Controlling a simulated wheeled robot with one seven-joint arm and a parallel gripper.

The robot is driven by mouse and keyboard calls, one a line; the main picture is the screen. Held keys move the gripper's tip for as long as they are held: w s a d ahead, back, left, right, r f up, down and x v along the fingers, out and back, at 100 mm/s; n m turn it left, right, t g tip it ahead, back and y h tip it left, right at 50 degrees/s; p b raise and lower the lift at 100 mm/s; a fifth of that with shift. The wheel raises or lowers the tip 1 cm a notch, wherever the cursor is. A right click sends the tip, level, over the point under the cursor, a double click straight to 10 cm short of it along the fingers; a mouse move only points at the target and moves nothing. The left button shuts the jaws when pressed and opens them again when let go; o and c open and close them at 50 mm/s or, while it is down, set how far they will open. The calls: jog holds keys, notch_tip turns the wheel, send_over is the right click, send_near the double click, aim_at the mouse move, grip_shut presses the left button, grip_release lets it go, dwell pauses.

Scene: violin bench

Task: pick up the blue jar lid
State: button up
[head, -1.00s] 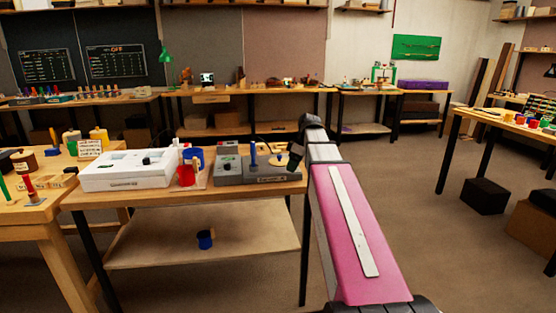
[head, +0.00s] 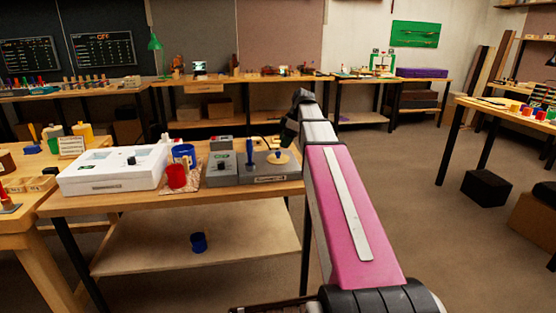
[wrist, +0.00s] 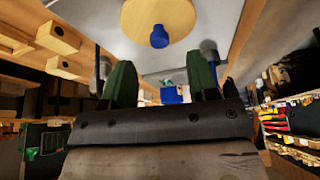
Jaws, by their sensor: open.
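I cannot clearly make out a blue jar lid. My gripper (head: 289,132) is dark and partly hidden behind my arm, by the bench's right end. In the wrist view its two green fingers (wrist: 161,80) stand apart with nothing between them. Beyond them is a blue knob-like piece (wrist: 160,37) in front of a round tan disc (wrist: 150,15).
On the bench (head: 130,208) stand a white case (head: 113,170), a red cup (head: 176,177), a grey box (head: 221,168) with a blue post (head: 249,152), and a grey device (head: 270,178) with a tan disc. Open floor (head: 410,220) lies to the right.

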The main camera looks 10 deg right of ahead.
aim_at(278, 156)
jog(key=shift+x, duration=2.8)
jog(key=shift+a, duration=0.15)
grip_shut()
